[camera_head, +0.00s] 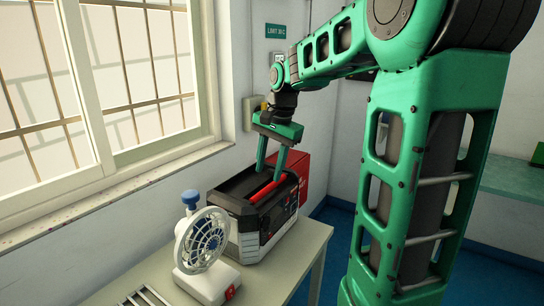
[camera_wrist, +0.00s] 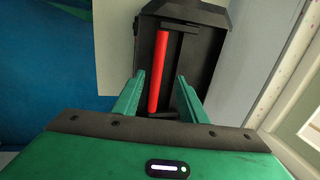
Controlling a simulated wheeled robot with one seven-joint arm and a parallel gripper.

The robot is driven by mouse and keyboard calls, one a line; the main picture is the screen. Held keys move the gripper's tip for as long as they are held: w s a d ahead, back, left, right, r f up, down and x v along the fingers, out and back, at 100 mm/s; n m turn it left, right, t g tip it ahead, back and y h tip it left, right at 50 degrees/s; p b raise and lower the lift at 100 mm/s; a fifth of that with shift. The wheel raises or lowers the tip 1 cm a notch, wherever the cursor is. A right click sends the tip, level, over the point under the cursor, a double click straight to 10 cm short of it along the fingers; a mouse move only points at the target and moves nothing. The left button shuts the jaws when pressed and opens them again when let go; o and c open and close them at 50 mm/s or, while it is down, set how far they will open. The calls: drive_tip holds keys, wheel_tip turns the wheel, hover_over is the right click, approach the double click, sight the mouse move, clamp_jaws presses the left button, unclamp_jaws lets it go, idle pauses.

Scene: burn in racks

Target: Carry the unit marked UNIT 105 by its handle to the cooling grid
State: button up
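A black and grey boxy unit (camera_head: 248,232) with a red bar handle (camera_head: 266,188) on top stands on the table. No number is readable on it. My gripper (camera_head: 270,174) is above the handle, fingers pointing down. In the wrist view the red handle (camera_wrist: 158,72) lies between the two spread fingers of my gripper (camera_wrist: 158,90), with a gap on both sides. The gripper is open and empty. A metal slatted grid (camera_head: 145,298), perhaps the cooling grid, is partly visible at the bottom left on the table.
A red box (camera_head: 303,172) is behind the unit. A window and its sill (camera_head: 110,195) run along the left. Another green table (camera_head: 505,180) is at the right.

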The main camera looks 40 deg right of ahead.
sight(265, 188)
drive_tip(key=shift+w+a+f, duration=0.1)
drive_tip(key=shift+w+f, duration=0.1)
drive_tip(key=shift+f, duration=0.8)
drive_tip(key=shift+w+a+f, duration=0.1)
drive_tip(key=shift+w+f, duration=0.05)
drive_tip(key=shift+f, duration=0.8)
drive_tip(key=shift+w+f, duration=0.2)
drive_tip(key=shift+f, duration=0.8)
drive_tip(key=shift+c, duration=0.6)
clamp_jaws()
drive_tip(key=c, duration=0.8)
unclamp_jaws()
